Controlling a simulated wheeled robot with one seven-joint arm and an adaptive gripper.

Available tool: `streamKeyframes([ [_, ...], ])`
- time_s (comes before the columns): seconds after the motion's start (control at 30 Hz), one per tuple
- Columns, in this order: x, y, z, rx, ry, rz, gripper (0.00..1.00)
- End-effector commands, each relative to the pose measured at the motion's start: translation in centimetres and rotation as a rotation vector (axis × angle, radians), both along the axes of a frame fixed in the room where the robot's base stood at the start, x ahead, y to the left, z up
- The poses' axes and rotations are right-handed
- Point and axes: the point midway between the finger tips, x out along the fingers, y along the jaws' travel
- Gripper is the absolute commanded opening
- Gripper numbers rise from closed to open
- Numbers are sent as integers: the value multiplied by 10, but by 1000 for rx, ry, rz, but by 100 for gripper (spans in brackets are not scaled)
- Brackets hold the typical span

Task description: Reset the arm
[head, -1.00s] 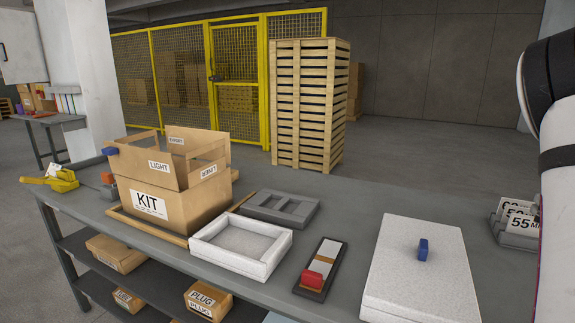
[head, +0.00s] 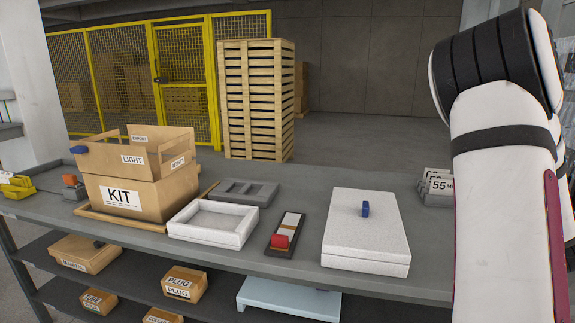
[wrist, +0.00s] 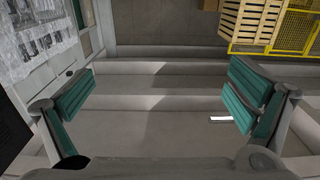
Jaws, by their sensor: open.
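My gripper (wrist: 160,110) is open and empty in the wrist view, with green pads on both fingers spread wide apart. Between and beyond the fingers are grey floor and pale ledge-like bands, and no object is between them. In the head view my arm rises at the right edge, in front of the right end of the workbench (head: 290,262). The gripper itself is outside the head view.
A pallet stack (head: 256,100) stands behind.

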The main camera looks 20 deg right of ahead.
Motion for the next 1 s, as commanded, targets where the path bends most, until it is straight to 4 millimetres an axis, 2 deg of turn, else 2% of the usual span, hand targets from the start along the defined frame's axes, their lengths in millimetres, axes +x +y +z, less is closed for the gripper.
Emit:
streamKeyframes([
  [0.43,9,10,-11,74,46,-66,99],
  [0.67,16,28,-25,157,107,-112,99],
  [0.77,19,44,-33,209,153,-126,99],
  [0.87,22,72,-46,280,222,-132,99],
  [1.0,19,125,-65,386,355,-110,99],
])
